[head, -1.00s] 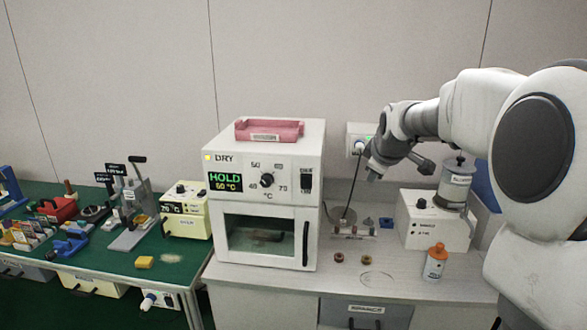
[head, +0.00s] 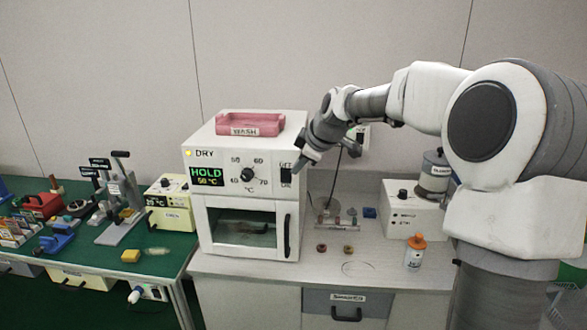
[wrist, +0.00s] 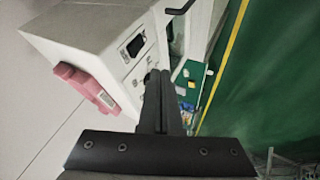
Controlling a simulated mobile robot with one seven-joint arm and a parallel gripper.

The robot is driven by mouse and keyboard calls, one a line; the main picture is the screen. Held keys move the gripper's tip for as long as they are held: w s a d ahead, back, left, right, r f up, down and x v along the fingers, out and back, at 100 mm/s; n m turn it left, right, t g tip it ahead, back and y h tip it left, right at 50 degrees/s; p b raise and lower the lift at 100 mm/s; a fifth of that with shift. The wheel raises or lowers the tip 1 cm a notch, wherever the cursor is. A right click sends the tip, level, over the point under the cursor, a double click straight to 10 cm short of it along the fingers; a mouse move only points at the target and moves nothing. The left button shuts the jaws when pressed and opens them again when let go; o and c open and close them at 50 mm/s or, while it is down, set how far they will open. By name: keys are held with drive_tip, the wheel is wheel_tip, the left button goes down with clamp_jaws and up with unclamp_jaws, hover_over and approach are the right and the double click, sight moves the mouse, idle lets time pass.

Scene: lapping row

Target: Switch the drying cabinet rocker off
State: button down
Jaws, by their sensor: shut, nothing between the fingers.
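The white drying cabinet (head: 226,255) stands on the bench, with a lit green display (head: 207,176) reading HOLD and a lit yellow lamp (head: 187,153). Its dark rocker (head: 286,175) is at the right of the front panel, under an OFF label; its position is too small to tell. My gripper (head: 299,166) is shut and empty, close by the rocker's upper right; I cannot tell if they touch.
A pink tray (head: 250,123) lies on top of the cabinet. Right of it on the bench are small parts, an orange-capped bottle (head: 415,252) and a white box (head: 410,216) with a canister on it. A green table (head: 165,262) with several tools is at left.

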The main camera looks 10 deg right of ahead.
sight(288, 172)
drive_tip(key=shift+w+a+f+p, duration=0.15)
drive_tip(key=shift+w+f+p, duration=0.3)
drive_tip(key=shift+w+f, duration=0.85)
drive_tip(key=shift+w+a+f+p, duration=0.1)
drive_tip(key=shift+w+f+p, duration=0.3)
drive_tip(key=shift+w+f, duration=0.95)
drive_tip(key=shift+w+a+f+p, duration=0.15)
drive_tip(key=shift+w+f+p, duration=0.45)
drive_tip(key=shift+w, duration=1.3)
drive_tip(key=shift+f, duration=0.1)
drive_tip(key=shift+w, duration=0.1)
drive_tip(key=shift+w+d, duration=0.15)
drive_tip(key=shift+w, duration=0.05)
drive_tip(key=shift+r, duration=0.3)
